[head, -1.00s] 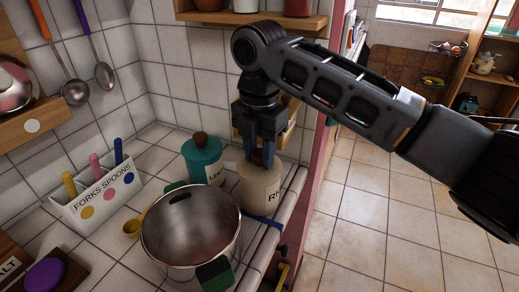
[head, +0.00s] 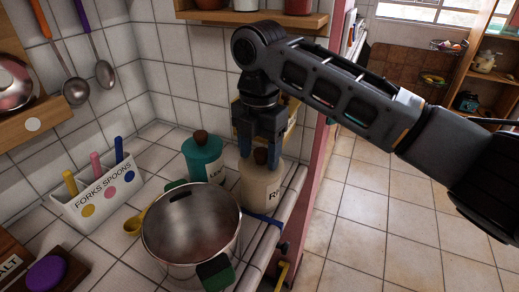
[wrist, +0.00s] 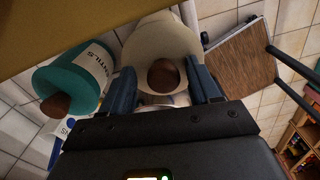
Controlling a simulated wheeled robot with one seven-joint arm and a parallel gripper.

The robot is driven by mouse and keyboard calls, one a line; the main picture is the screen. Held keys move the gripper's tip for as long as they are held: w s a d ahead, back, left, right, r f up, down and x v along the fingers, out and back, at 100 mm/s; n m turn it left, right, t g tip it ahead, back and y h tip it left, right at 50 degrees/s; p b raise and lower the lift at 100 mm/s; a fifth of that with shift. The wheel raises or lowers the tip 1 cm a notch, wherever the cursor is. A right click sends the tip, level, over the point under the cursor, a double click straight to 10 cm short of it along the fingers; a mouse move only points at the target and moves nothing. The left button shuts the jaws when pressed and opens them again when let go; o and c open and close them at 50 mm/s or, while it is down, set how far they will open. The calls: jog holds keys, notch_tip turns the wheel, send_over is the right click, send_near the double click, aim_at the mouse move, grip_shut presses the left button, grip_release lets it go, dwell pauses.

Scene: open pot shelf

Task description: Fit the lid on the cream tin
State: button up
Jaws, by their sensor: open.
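The cream tin (head: 260,188) stands upright on the tiled counter near its right edge. Its cream lid (wrist: 160,38) with a round brown knob (head: 261,156) lies on top of it, looking level; I cannot see the whole rim. My gripper (head: 259,162) points down over the tin, fingers open on either side of the knob. In the wrist view the blue fingers of my gripper (wrist: 164,88) flank the knob with gaps on both sides.
A teal tin (head: 204,158) stands just left of the cream tin. A steel pot (head: 190,245) with green handles is in front. A forks-and-spoons holder (head: 97,198) and a yellow scoop (head: 134,225) are further left. A pink panel edge (head: 318,125) is close on the right.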

jog(key=shift+f, duration=0.15)
notch_tip(320, 180, up, 8)
jog(key=shift+r+b, duration=0.1)
jog(key=shift+b, duration=0.4)
jog(key=shift+s, duration=0.1)
